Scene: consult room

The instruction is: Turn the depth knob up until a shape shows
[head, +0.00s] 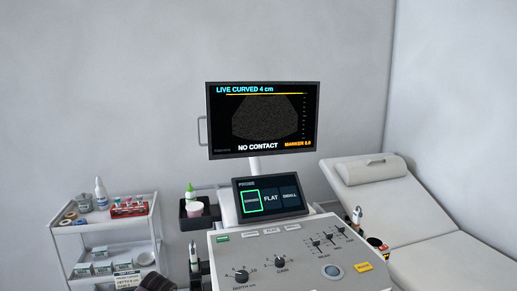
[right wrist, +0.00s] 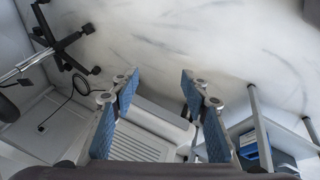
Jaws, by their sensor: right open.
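The depth knob (head: 241,276) is a black dial at the lower left of the grey console panel (head: 300,275), with number marks around it. The monitor (head: 262,120) reads "LIVE CURVED 4 cm" and "NO CONTACT", with a dark, grainy fan and no clear shape in it. The touch screen (head: 270,198) below has its left probe tile outlined in green. My right gripper (right wrist: 158,105) is open and empty in the right wrist view, with floor and the base of some equipment behind its blue pads. Neither gripper shows in the head view, so none is at the knob.
Another black knob (head: 279,262) and several sliders (head: 328,238) share the panel. Probes stand in holders at both console sides. A white cart (head: 110,245) with bottles is at left, an exam couch (head: 400,200) at right. An office chair base (right wrist: 68,42) is on the floor.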

